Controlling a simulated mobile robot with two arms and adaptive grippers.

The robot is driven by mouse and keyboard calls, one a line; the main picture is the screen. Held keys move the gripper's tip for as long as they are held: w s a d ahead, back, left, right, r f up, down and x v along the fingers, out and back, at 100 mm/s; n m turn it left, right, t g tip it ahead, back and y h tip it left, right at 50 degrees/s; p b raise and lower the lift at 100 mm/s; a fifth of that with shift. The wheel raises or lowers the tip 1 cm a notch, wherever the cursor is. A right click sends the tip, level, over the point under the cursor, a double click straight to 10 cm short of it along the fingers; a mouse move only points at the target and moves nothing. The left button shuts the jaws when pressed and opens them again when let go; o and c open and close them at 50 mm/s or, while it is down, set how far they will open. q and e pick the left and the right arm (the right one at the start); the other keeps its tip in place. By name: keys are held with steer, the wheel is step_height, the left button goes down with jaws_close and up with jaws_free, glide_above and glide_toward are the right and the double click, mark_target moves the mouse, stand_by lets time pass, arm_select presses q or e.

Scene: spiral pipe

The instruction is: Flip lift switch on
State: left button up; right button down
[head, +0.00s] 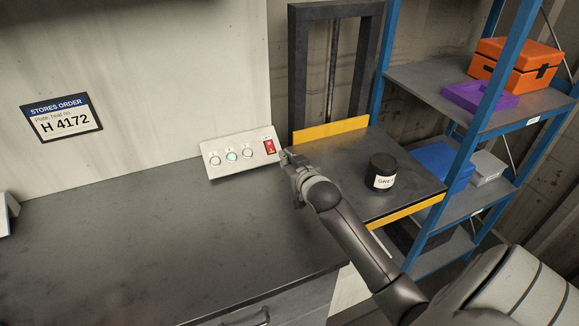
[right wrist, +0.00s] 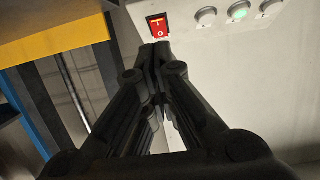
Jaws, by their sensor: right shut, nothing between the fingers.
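The lift switch is a red rocker (head: 269,146) at the right end of a pale control panel (head: 222,160), which leans against the wall at the back of the dark counter. The switch also shows in the right wrist view (right wrist: 158,25), marked with a bar and a circle. My right gripper (head: 285,155) is shut and empty, just right of and in front of the switch. In the right wrist view its fingertips (right wrist: 155,48) lie just at the circle end of the switch; I cannot tell whether they touch it. My left gripper is not in view.
The panel also has round buttons, one lit green (head: 232,156). To the right is the lift platform (head: 400,196) with yellow edges and a black labelled jar (head: 381,170). A blue shelf rack (head: 447,85) holds boxes.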

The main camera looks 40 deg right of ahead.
steer(key=shift+s+a+r, duration=0.15)
steer(key=shift+s+a, duration=0.05)
steer(key=shift+s, duration=0.5)
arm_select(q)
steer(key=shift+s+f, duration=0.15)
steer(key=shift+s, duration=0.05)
arm_select(e)
steer(key=shift+s+a, duration=0.1)
steer(key=shift+s, duration=0.4)
steer(key=shift+r, duration=0.1)
